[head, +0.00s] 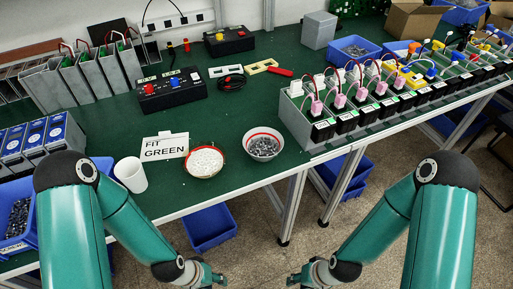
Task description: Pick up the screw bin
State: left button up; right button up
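A round bowl (264,155) with a red-lined rim holds grey screws or similar small metal parts; it sits near the front edge of the green table. A blue bin (31,236) with dark small parts, which look like screws, stands at the far left, partly hidden behind my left arm. My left gripper (217,276) is low in front of the table, below the bowls, touching nothing visible. My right gripper (295,277) is low at the bottom middle, apart from everything. The fingers are too small to tell open or shut.
A bowl of white pieces (205,176), a white cup (131,175) and a "FIT GREEN" sign (165,147) stand near the front edge. A long rack of wired units (320,130) fills the right side. A blue bin (210,240) is below the table. Middle tabletop has free room.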

aim_at(18, 233)
jog(key=z, duration=1.05)
jog(key=i, duration=0.15)
jog(key=u, duration=2.9)
jog(key=k, duration=0.9)
jog(key=u, duration=0.2)
jog(key=i, duration=0.9)
jog(key=z, duration=0.15)
